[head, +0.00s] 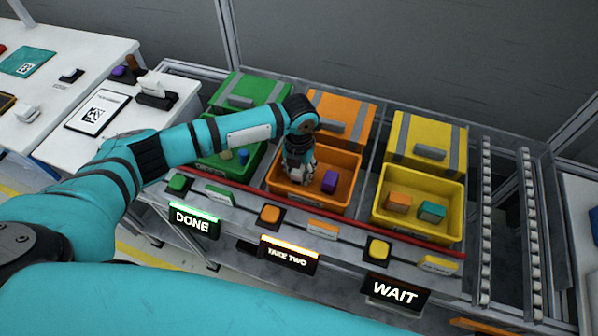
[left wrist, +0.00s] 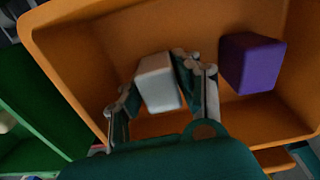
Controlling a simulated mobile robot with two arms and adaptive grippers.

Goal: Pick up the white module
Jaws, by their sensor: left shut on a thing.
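The white module (left wrist: 158,84) is in the orange bin (left wrist: 75,62), between the fingers of my left gripper (left wrist: 160,98). The gripper is shut on it. In the head view my left gripper (head: 298,172) reaches down into the orange bin (head: 335,203), at the left part of its inside. The white module is mostly hidden by the gripper there. A purple module (left wrist: 252,64) lies in the same bin, to the right of the gripper and apart from it. My right gripper is not in view.
A green bin (head: 214,165) stands to the left and a yellow bin (head: 428,223) with an orange and a teal block to the right. Signs and coloured buttons line the front edge. A roller track (head: 490,190) runs at the right.

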